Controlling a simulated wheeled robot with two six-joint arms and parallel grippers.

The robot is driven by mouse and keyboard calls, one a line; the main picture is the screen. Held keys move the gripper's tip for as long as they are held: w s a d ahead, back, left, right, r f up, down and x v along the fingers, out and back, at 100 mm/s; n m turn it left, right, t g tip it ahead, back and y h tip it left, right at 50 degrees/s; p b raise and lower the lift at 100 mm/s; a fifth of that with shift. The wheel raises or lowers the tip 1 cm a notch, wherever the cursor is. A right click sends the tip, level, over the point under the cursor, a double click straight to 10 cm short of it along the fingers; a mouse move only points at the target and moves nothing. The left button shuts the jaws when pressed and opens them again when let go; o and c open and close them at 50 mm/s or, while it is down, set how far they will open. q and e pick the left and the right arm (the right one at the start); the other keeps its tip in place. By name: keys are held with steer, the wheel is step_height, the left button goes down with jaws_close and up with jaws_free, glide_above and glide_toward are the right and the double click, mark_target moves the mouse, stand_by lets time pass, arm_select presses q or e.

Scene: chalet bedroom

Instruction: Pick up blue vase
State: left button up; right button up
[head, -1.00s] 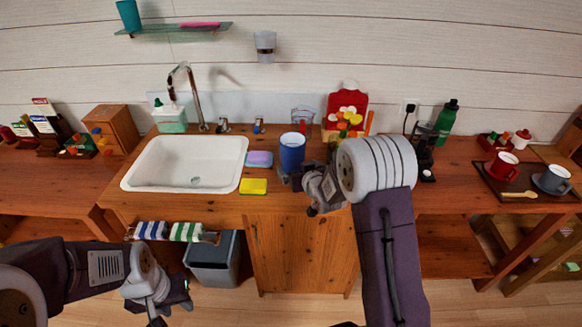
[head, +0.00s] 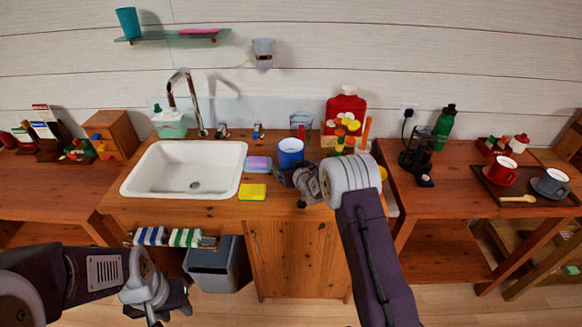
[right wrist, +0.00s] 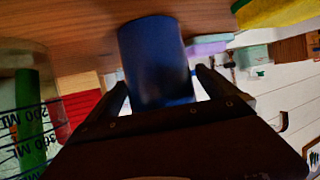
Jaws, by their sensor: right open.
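The blue vase (head: 290,152) is a plain blue cylinder on the wooden counter, right of the sink, in the head view. In the right wrist view the vase (right wrist: 155,60) fills the space between the two dark fingers of my right gripper (right wrist: 163,84). The fingers are open, one on each side of it; I cannot tell whether they touch it. In the head view my right gripper (head: 287,177) is low at the vase's front and hides its lower part. My left gripper (head: 170,306) hangs at lower left, empty and open, away from the counter.
A purple sponge (head: 258,164) and a yellow sponge (head: 252,192) lie left of the vase. A red container (head: 346,108) and colourful items stand to the right. The white sink (head: 185,168) is at left.

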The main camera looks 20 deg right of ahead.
steer(key=shift+s+r, duration=0.1)
steer(key=shift+c, duration=0.6)
jaws_close()
steer(key=shift+r, duration=0.4)
step_height(320, 180, up, 17)
steer(key=p, duration=0.2)
